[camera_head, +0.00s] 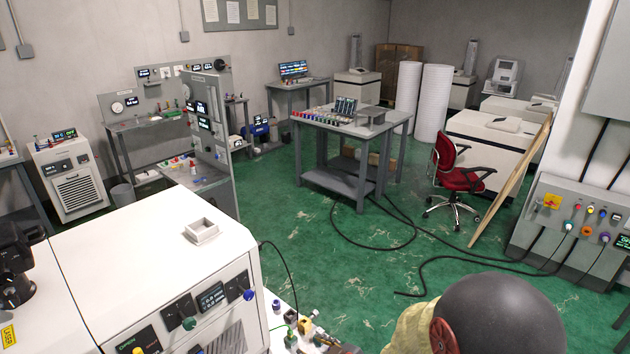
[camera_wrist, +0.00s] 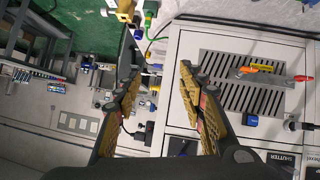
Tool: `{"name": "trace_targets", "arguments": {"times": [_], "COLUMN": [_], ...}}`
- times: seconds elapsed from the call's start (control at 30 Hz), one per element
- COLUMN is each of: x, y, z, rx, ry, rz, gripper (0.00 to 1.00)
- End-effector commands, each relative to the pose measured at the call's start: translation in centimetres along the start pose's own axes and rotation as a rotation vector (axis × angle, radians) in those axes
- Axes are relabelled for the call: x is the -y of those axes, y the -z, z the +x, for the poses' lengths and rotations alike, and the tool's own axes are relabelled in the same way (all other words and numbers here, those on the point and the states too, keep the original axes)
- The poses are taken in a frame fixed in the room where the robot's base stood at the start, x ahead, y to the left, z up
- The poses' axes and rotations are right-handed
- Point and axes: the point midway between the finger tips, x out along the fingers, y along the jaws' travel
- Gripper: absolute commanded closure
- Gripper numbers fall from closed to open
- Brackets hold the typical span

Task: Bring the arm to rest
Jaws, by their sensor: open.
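My gripper (camera_wrist: 161,76) shows in the wrist view with its two tan-padded fingers spread apart. Nothing is held between them. Behind the gap are the edge of a white machine's front panel (camera_wrist: 186,50) and a narrow strip with small fittings. The fingers look apart from the panel, though the distance is hard to judge. In the head view I cannot clearly make out the gripper. A large dark rounded shape at the lower right hides part of the floor there.
The white machine (camera_head: 130,255) fills the lower left of the head view, with a small tray (camera_head: 202,231) on top. A grey workbench (camera_head: 335,180), red chair (camera_head: 460,175) and leaning board (camera_head: 512,180) stand beyond. Black cables cross the green floor (camera_head: 300,225), otherwise mostly open.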

Motion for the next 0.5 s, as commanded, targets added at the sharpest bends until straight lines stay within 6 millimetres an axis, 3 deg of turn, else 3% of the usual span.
{"name": "trace_targets", "arguments": {"times": [0.1,0.27,0.4,0.5], "x": [-2.2,-4.6,-5.2,-4.6], "y": [-3.4,-6.9,-8.7,-9.3], "z": [-2.0,-6.9,-12.6,-17.1], "rx": [0.198,0.436,0.607,0.707], "ry": [-0.068,-0.16,-0.226,-0.259], "rz": [0.054,0.164,0.289,0.394], "gripper": [0.6,0.6,0.6,0.6]}}
